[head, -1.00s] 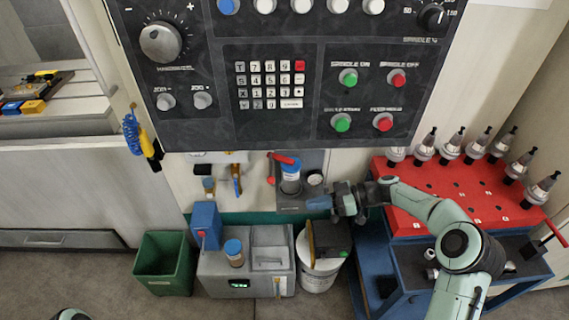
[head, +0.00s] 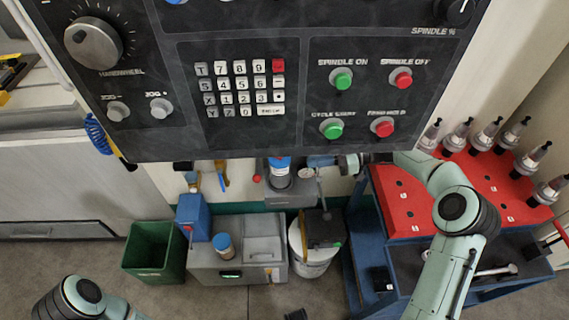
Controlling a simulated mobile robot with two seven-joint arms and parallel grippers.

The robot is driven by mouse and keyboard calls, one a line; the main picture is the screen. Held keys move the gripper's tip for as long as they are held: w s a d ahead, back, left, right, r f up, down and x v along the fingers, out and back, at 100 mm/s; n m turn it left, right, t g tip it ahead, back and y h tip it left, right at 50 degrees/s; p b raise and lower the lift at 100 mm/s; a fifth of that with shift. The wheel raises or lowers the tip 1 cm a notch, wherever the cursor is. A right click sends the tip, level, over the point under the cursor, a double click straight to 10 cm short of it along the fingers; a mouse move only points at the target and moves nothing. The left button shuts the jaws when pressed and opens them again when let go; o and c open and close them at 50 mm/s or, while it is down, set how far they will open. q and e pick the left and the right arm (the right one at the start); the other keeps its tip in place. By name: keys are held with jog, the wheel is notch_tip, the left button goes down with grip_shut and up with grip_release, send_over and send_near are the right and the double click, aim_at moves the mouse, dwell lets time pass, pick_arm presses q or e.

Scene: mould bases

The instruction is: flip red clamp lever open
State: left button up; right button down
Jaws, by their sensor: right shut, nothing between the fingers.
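The clamp lever, red in the earlier view, does not show clearly now; the control panel's lower edge seems to cover it. The blue-topped cylinder (head: 279,173) on the wall unit stands just below that edge, its top partly cut off. A small red knob (head: 257,179) shows to its left. My right gripper (head: 318,161) is shut and empty, just right of the cylinder under the panel edge; I cannot tell whether it touches anything. My left arm enters at bottom left.
The control panel (head: 190,135) overhangs the work spot. Below stand a green bin (head: 152,252), a grey machine (head: 240,262) and a white bucket (head: 312,262). A red tool rack (head: 425,205) on a blue cart lies right, under my right arm.

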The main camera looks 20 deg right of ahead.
jog(key=x, duration=1.3)
jog(key=shift+a, duration=0.3)
jog(key=shift+w+f, duration=0.1)
jog(key=shift+w, duration=0.05)
